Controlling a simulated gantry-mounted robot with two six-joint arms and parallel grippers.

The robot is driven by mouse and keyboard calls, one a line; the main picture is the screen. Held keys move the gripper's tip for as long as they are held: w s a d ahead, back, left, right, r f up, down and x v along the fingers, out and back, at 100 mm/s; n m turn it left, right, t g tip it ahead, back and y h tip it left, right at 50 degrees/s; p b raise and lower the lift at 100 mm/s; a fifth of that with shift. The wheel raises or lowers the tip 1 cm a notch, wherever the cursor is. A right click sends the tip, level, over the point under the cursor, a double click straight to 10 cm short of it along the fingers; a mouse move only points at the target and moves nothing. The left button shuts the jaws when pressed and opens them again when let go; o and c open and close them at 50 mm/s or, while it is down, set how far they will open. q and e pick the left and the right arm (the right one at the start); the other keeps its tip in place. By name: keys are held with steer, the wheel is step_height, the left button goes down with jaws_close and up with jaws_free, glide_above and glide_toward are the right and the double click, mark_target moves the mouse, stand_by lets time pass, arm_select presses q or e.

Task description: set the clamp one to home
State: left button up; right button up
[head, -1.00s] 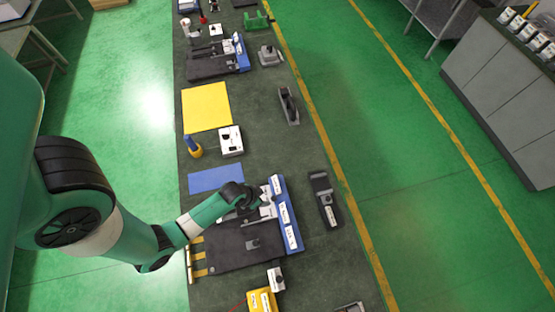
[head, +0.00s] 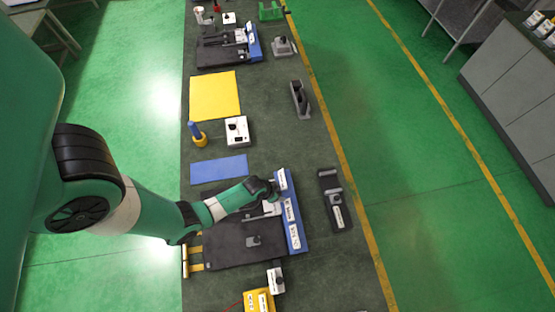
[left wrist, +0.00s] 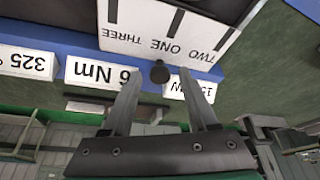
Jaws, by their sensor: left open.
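The heating-element fixture has a dark base plate (head: 228,250) and a blue strip (head: 294,236) with white labels along its right side. My left gripper (head: 274,190) is over the far end of this strip in the head view. In the left wrist view, its two open fingers (left wrist: 160,78) point at a small black round knob (left wrist: 160,71), which appears between the fingertips. I cannot tell whether they touch it. Behind the knob is a white panel (left wrist: 150,28) marked THREE, ONE and TWO, upside down. Which clamp the knob belongs to is unclear. My right gripper is not in view.
A blue mat (head: 219,169), a yellow mat (head: 215,95) and a white switch box (head: 237,131) lie farther along the bench. A dark grey device (head: 335,199) stands right of the fixture. A yellow box (head: 258,301) is at the near side.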

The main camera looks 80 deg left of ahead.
arm_select(q)
jaws_close()
stand_by(1.3)
